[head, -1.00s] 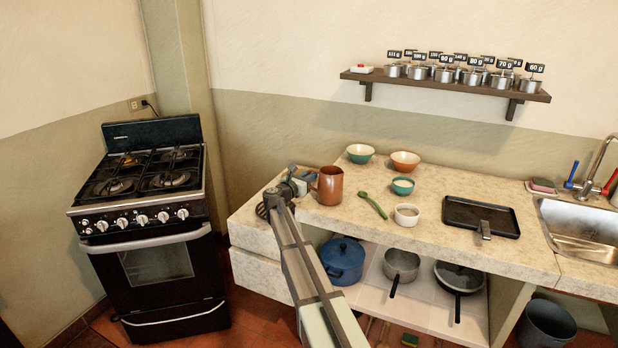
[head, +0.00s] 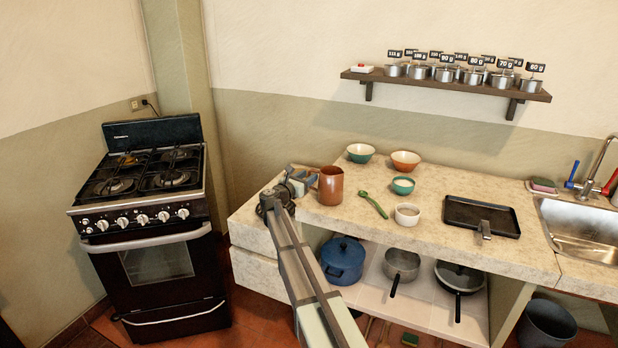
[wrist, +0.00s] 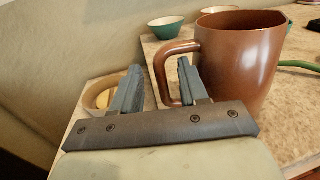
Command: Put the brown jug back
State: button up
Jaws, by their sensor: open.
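The brown jug (head: 331,187) stands upright on the left part of the stone counter (head: 430,190). In the wrist view the jug (wrist: 240,60) is large at the upper right, its handle (wrist: 165,75) facing left towards my gripper. My gripper (head: 308,178) is at the jug's left, at about the height of its handle. In the wrist view the two fingers of my gripper (wrist: 158,78) are apart, with the handle ahead near the right finger. I cannot tell whether the handle lies between the fingers.
Green (head: 360,153) and orange (head: 405,160) bowls stand behind the jug. A green spoon (head: 374,205), small bowls and a black pan (head: 481,216) lie to its right. A wooden wall shelf (head: 380,78) carries labelled metal pots. The stove (head: 150,210) stands at left. A round wooden-coloured item (wrist: 100,95) is beside the left finger.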

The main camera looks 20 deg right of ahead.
jog(key=v, duration=1)
jog(key=s+a+f+n+t+y, duration=0.25)
jog(key=a+f+n+y, duration=0.3)
jog(key=f+n, duration=0.5)
jog(key=s+a+f+n+t+y, duration=0.2)
jog(key=a+f+n+t+y, duration=0.3)
jog(key=f+n, duration=0.55)
jog(key=s+a+f+n+g+y, duration=0.35)
jog(key=s+f+n, duration=0.25)
jog(key=s+f, duration=0.4)
jog(key=s+a+f+n+g+y, duration=0.3)
jog(key=s+f+n+g, duration=0.3)
jog(key=f, duration=0.5)
jog(key=s+f+n+g, duration=0.35)
jog(key=s+f, duration=0.25)
jog(key=s, duration=0.6)
jog(key=s+f+n+g, duration=0.3)
jog(key=s+f+n, duration=0.15)
jog(key=s, duration=0.75)
jog(key=s+d+n+g+h, duration=0.1)
jog(key=s+d+n+g, duration=0.1)
jog(key=s, duration=0.9)
jog(key=s+d+n+g+h, duration=0.1)
jog(key=s+d+n+g, duration=0.2)
jog(key=s, duration=0.9)
jog(key=n+g, duration=0.1)
jog(key=g, duration=0.2)
jog(key=shift+d+f, duration=0.25)
jog(key=shift+f, duration=0.1)
